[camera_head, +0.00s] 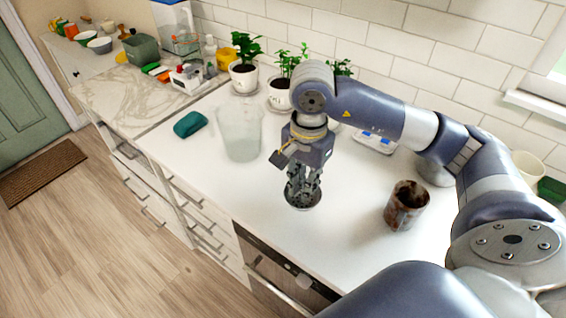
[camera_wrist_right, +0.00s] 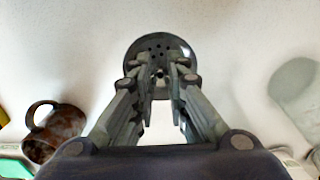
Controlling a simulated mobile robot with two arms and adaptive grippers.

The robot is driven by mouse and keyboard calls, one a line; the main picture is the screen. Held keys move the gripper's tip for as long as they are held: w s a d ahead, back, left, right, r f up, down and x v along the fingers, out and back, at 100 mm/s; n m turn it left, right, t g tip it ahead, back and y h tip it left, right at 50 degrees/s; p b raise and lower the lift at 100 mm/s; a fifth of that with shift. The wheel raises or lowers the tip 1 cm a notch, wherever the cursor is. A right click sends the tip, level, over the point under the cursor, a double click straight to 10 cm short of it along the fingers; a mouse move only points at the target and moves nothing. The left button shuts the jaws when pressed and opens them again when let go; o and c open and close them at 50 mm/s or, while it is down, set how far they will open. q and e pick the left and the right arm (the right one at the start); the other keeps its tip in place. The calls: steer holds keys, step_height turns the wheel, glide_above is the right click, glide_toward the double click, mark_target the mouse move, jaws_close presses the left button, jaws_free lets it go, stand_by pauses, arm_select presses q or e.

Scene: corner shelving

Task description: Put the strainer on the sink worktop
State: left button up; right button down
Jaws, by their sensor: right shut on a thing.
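The strainer (camera_head: 303,202) is a small round dark-grey metal piece at the tips of my right gripper (camera_head: 302,186). In the right wrist view the strainer (camera_wrist_right: 160,52) shows as a round disc with small holes and a central knob. My right gripper (camera_wrist_right: 160,85) points down, and its fingers are closed on the strainer's middle. The strainer is at or just above the white worktop (camera_head: 345,215); I cannot tell if it touches. My left gripper is not in view.
A clear pitcher (camera_head: 240,134) stands left of my right gripper, with a teal sponge (camera_head: 190,124) beyond it. A rusty brown mug (camera_head: 406,206) stands to the right. Potted plants (camera_head: 244,76) line the wall. The worktop's front strip is clear.

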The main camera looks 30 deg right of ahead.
steer(key=w+p, duration=0.1)
steer(key=w, duration=0.2)
steer(key=w+p, duration=0.1)
steer(key=w, duration=0.2)
steer(key=w+p, duration=0.1)
steer(key=w, duration=0.2)
steer(key=shift+w+d+f, duration=0.1)
steer(key=shift+w+f, duration=0.4)
steer(key=shift+w, duration=0.45)
steer(key=shift+f+p, duration=1.05)
steer(key=shift+f, duration=0.75)
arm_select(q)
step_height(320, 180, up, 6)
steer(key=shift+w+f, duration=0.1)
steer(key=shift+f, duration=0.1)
arm_select(e)
steer(key=shift+w+f, duration=0.1)
